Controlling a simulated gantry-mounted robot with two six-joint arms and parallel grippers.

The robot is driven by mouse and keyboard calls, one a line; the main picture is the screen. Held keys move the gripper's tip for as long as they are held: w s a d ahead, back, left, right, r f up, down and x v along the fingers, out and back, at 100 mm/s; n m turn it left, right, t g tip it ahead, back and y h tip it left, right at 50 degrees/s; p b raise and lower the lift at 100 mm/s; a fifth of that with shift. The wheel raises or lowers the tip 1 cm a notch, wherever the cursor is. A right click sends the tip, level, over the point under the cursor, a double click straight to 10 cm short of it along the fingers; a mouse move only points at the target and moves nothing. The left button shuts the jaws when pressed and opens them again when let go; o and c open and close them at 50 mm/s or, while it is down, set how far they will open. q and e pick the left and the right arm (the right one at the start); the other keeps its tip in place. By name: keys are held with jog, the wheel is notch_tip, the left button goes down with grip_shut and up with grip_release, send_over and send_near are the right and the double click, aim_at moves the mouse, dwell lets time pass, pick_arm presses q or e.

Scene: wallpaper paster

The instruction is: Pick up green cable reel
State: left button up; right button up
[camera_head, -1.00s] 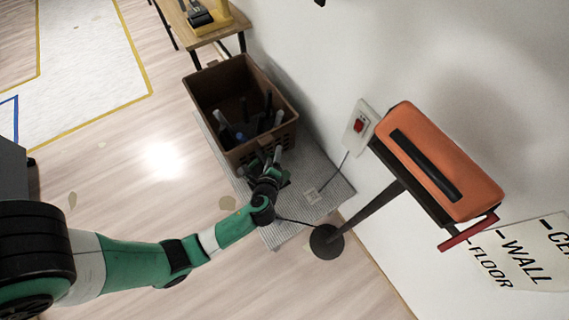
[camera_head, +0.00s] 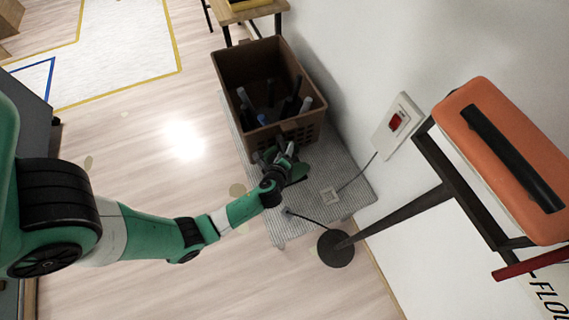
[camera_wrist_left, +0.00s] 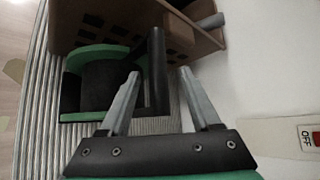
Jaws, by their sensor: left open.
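The green cable reel (camera_wrist_left: 100,52) lies in the left wrist view between the brown crate and my gripper. It has green flanges and a dark drum, with a black upright bar (camera_wrist_left: 156,75) beside it. My left gripper (camera_wrist_left: 160,73) is open, its two grey fingers spread to either side of the bar's line; whether they touch it I cannot tell. In the head view my left gripper (camera_head: 280,152) is at the crate's near side and hides most of the reel; a small green edge (camera_head: 299,172) shows beside it. My right gripper is not in view.
The brown crate (camera_head: 262,62) holds dark and grey tools and stands on a ribbed grey mat (camera_head: 345,185) by the wall. An orange box on a black stand (camera_head: 335,248) is at right. A wall switch (camera_head: 397,124) has a cable.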

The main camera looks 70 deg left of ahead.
pick_arm(q)
jog(key=b+x, duration=0.2)
jog(key=x, duration=0.2)
jog(key=shift+s+a+f, duration=0.1)
jog(key=shift+s+a, duration=0.1)
jog(key=shift+w+a+f, duration=0.15)
jog(key=shift+w+a, duration=0.1)
jog(key=shift+a, duration=0.15)
grip_shut()
dwell(0.8)
jog(key=shift+d+r, duration=0.1)
jog(key=shift+r, duration=0.1)
